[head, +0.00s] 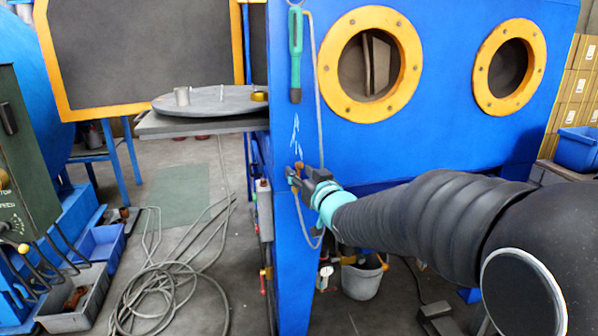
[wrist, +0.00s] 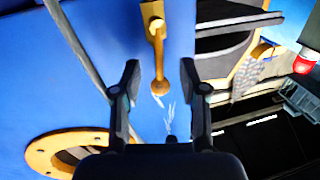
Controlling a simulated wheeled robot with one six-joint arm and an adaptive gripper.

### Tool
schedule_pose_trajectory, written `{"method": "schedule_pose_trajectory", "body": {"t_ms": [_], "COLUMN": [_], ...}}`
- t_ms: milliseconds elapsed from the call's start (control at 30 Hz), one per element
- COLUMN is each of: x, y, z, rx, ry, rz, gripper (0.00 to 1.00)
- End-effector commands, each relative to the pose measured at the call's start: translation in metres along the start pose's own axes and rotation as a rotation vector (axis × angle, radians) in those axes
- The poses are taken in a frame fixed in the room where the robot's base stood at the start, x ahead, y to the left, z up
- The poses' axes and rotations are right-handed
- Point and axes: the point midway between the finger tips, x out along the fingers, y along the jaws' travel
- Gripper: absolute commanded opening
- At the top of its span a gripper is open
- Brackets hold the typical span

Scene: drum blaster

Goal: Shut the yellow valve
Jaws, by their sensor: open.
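The yellow valve (wrist: 157,45) shows in the wrist view as a lever with a rounded end, against the blue cabinet wall. In the head view only a small orange-yellow part of the valve (head: 299,165) shows at my gripper's tip; the rest is hidden. My gripper (wrist: 159,75) is open. In the wrist view the lever's rounded end appears between the two fingertips, with a gap on each side. I cannot tell how deep it sits between them. In the head view my gripper (head: 297,180) is close to the cabinet's corner post.
The blue cabinet (head: 450,120) has two orange-rimmed portholes. A grey hose (head: 319,120) hangs by the valve, next to a green-handled tool (head: 295,60). A round turntable (head: 215,101) stands out at left. Coiled cable (head: 165,290) and a bucket (head: 361,278) are on the floor.

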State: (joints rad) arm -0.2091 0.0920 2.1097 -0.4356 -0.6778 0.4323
Motion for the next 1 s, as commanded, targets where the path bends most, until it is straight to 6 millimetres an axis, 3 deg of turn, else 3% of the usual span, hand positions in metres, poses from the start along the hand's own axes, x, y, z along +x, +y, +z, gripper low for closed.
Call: {"method": "schedule_pose_trajectory", "body": {"t_ms": [200,467,667,1000], "x": [0.014,0.015,0.015,0.017], "y": [0.000,0.000,0.000,-0.003], "z": [0.000,0.000,0.000,0.000], "rx": [0.001,0.001,0.001,0.009], "ry": [0.001,0.000,0.001,0.002], "rz": [0.000,0.000,0.000,-0.006], "gripper": [0.43,0.43,0.00,0.00]}}
